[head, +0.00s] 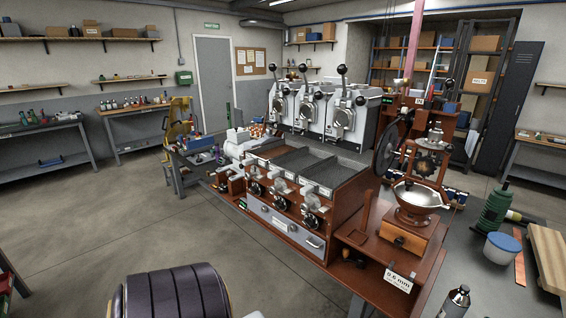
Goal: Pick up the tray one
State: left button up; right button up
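I cannot tell which thing is tray one; no label with that name is readable. A brown sample roaster (350,207) stands in the middle, with three dark, shallow, tray-like compartments side by side on top: left (276,152), middle (302,161) and right (334,172). Knobs and small fittings sit along their front edge. A silver drawer-like panel (283,225) with a handle is below them. A small blue tray-like object (51,162) lies on the lower shelf of the far left bench. Neither of my grippers is in view.
Three silver roasting drums (341,117) stand behind the compartments. A grinder with a metal bowl (416,197) stands at right, near a green bottle (493,208), a blue-lidded tub (499,248) and a wooden board (549,257). The floor (110,225) at left is clear.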

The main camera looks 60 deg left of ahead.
aim_at(261, 157)
jog(key=u, duration=1.95)
